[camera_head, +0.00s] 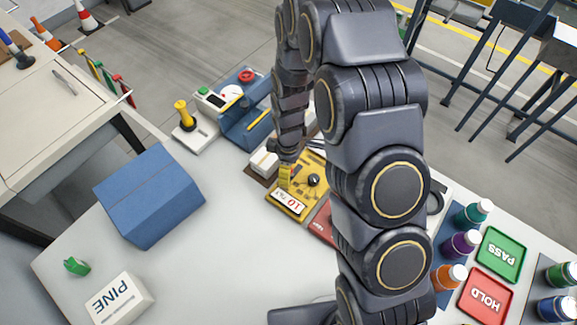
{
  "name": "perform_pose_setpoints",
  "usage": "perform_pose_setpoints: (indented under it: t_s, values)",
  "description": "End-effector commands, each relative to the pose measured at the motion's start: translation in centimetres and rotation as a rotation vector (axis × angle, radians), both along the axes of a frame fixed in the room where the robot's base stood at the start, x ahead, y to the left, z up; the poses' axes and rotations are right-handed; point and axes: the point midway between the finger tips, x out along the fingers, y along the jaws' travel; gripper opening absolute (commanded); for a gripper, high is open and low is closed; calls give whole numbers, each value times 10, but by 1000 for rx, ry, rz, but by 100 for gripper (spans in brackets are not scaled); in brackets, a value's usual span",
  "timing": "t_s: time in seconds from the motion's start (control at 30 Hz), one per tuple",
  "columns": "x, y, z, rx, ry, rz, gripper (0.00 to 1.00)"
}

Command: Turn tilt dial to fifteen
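A yellow panel (318,162) lies on the white table in the middle of the view, partly hidden behind my arm. A black round knob (313,180), which looks like the tilt dial, stands on it. A white plate (289,203) with red characters, seemingly reading 10, is at the panel's near edge. My gripper (286,162) points down over the panel's left part, to the left of the knob. A small yellow upright piece (285,178) shows just below it; I cannot tell whether they touch. The fingers are too small and dark to read.
A red panel (322,221) adjoins the yellow one, mostly behind my arm. A blue box (149,195) and a PINE block (118,300) stand left. The front middle table is clear.

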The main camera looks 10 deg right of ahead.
Motion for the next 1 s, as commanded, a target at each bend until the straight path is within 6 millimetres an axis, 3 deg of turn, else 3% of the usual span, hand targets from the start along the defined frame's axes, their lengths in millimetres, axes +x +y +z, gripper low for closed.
perform_pose_setpoints:
  t_s: [0.23,0.27,0.3,0.37,1.0]
  values:
    - [1,0,-1,0,-2,-1,50]
    - [1,0,-1,0,-2,-1,42]
    - [0,0,-1,0,-2,-1,25]
    - [1,0,-1,0,-2,-1,0]
    - [7,-5,0,75,65,-6,0]
